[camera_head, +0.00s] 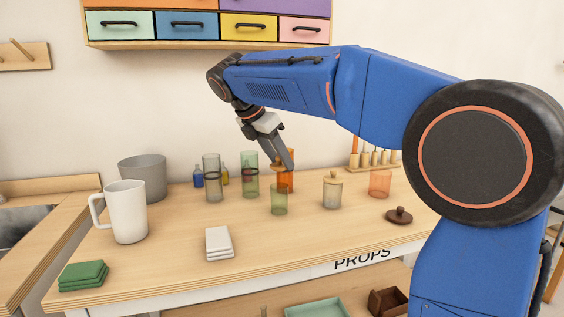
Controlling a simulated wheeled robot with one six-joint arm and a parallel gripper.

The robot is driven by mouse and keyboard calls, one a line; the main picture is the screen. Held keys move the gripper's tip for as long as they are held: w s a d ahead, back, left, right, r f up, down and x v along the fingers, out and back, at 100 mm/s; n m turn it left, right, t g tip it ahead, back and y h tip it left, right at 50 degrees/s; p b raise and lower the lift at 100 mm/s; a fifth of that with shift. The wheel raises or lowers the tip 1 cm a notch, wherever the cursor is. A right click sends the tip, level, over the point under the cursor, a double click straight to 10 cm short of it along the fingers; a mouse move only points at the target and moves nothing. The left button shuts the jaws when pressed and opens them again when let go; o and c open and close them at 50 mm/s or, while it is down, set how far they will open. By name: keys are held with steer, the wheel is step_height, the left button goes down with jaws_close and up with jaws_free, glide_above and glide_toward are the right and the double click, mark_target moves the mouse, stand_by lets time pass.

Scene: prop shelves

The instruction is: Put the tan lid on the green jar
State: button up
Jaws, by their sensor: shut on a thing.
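My gripper (283,164) points down over the middle of the bench, shut on a small tan lid (277,167). The fingers partly cover the lid. The short green jar (279,199) stands upright on the bench just below the lid, with its top open. The lid appears above the jar and apart from it; how well they line up in depth is hard to tell. An orange glass (288,183) stands behind the gripper, partly hidden.
Tall glasses (213,180) (250,178) stand left of the green jar. A clear jar with a wooden lid (333,192), a dark brown lid (399,215) and an orange glass (380,184) are to the right. A white mug (128,212) and white coasters (219,243) are left.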

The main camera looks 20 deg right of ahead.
mark_target(276, 166)
steer(key=shift+f, duration=1.95)
steer(key=shift+f, duration=0.55)
stand_by(0.9)
steer(key=o, duration=1.1)
steer(key=v, duration=1.7)
steer(key=shift+r, duration=0.2)
steer(key=shift+s, duration=0.15)
